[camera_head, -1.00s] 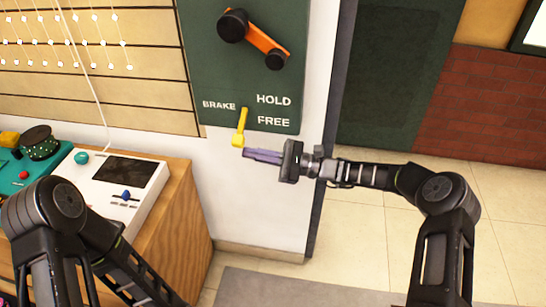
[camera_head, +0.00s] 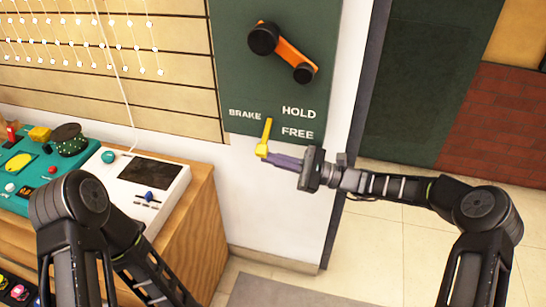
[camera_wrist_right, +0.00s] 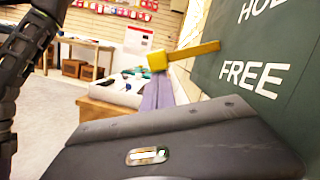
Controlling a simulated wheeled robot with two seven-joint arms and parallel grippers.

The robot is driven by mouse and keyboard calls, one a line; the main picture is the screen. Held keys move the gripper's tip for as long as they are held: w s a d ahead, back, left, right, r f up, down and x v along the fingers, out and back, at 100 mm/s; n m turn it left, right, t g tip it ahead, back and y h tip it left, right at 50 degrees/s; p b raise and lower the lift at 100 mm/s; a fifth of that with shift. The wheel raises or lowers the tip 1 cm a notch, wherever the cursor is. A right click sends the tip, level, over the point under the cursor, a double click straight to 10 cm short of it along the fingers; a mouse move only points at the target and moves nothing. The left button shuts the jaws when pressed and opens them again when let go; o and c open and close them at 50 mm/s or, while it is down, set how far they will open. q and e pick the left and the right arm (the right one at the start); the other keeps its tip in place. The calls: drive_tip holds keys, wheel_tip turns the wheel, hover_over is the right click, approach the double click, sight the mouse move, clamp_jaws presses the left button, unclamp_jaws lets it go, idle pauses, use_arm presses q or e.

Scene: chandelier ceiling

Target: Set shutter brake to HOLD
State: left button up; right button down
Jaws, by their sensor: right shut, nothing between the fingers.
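The yellow brake lever (camera_head: 266,138) is on the lower part of a dark green wall panel (camera_head: 235,60), between the word BRAKE and the words HOLD and FREE. It slants downward, its knob end lowest, below the level of FREE. My right gripper (camera_head: 268,159) is shut and empty, its purple fingers pointing left with the tips at the lever's knob. In the right wrist view the lever (camera_wrist_right: 190,54) shows just beyond the fingertips (camera_wrist_right: 158,82); I cannot tell whether they touch. My left gripper is out of view; only my left arm shows.
An orange crank (camera_head: 285,52) with black knobs is higher on the panel. At left, a wooden counter (camera_head: 190,215) carries a white console (camera_head: 125,190) and a teal one (camera_head: 40,175). Open floor (camera_head: 390,245) lies to the right, and a grey mat below the panel.

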drive_tip(key=shift+s+r+m, duration=0.1)
drive_tip(key=shift+r+m, duration=0.15)
drive_tip(key=shift+m, duration=0.05)
wheel_tip(320, 180, up, 8)
drive_tip(key=s+a+m+t+h+p, duration=0.1)
drive_tip(key=m+t+p, duration=0.3)
drive_tip(key=m+p, duration=0.8)
drive_tip(key=s+p, duration=0.1)
drive_tip(key=p, duration=0.2)
drive_tip(key=shift+s+r, duration=0.2)
drive_tip(key=shift+s, duration=0.15)
drive_tip(key=shift+w+r, duration=0.1)
drive_tip(key=shift+r, duration=0.1)
drive_tip(key=shift+f, duration=0.1)
drive_tip(key=s+d+f+b, duration=0.3)
drive_tip(key=s+d+f, duration=0.3)
drive_tip(key=d, duration=0.2)
drive_tip(key=shift+d, duration=0.2)
